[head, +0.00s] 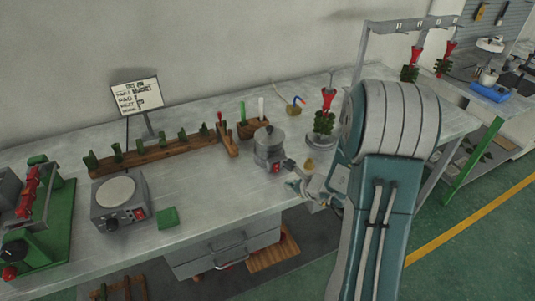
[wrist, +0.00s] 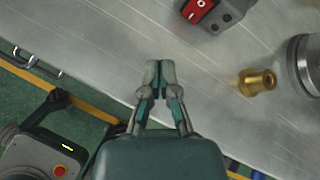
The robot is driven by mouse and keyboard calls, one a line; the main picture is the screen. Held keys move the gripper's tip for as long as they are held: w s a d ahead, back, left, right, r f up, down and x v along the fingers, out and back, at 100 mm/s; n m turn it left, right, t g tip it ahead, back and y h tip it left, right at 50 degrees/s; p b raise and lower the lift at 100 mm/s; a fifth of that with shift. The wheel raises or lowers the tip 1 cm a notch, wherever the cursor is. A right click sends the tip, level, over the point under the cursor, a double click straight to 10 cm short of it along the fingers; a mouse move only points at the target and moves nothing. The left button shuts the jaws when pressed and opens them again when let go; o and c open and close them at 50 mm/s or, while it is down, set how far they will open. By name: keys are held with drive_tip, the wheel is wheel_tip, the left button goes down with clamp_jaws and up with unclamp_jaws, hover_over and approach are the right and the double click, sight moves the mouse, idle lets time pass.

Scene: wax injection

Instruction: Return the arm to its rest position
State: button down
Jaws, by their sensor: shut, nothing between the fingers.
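My arm rises large at the right of the head view and hides part of the bench behind it. My gripper (wrist: 160,66) shows in the middle of the wrist view, its fingertips together with nothing between them. It hangs over the front edge area of the metal bench (wrist: 110,60). In the head view only a part of it shows beside the arm, left of the big joint.
A brass fitting (wrist: 257,81) and a red switch box (wrist: 205,12) lie near the gripper. The wax pot (head: 268,147), hot plate (head: 115,195), green press (head: 45,215) and wooden rack (head: 155,152) stand on the bench. Open floor (head: 470,240) lies at the right.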

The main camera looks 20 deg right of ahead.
drive_tip(key=s+a+r+n+g+y, duration=0.2)
drive_tip(key=s+a+r+n, duration=0.2)
drive_tip(key=a+r+n, duration=0.35)
drive_tip(key=s+a+r+n+g+y, duration=0.1)
drive_tip(key=s+a+r+n+g, duration=0.1)
drive_tip(key=s+a+r+n, duration=0.4)
drive_tip(key=s+a+r+n+h, duration=0.1)
drive_tip(key=s+r+n+h, duration=0.5)
drive_tip(key=s+r+n, duration=0.3)
drive_tip(key=s+n, duration=0.4)
drive_tip(key=n, duration=0.1)
drive_tip(key=shift+s+g, duration=0.15)
drive_tip(key=shift+g, duration=0.15)
drive_tip(key=shift+a+n, duration=0.1)
drive_tip(key=shift+n, duration=0.15)
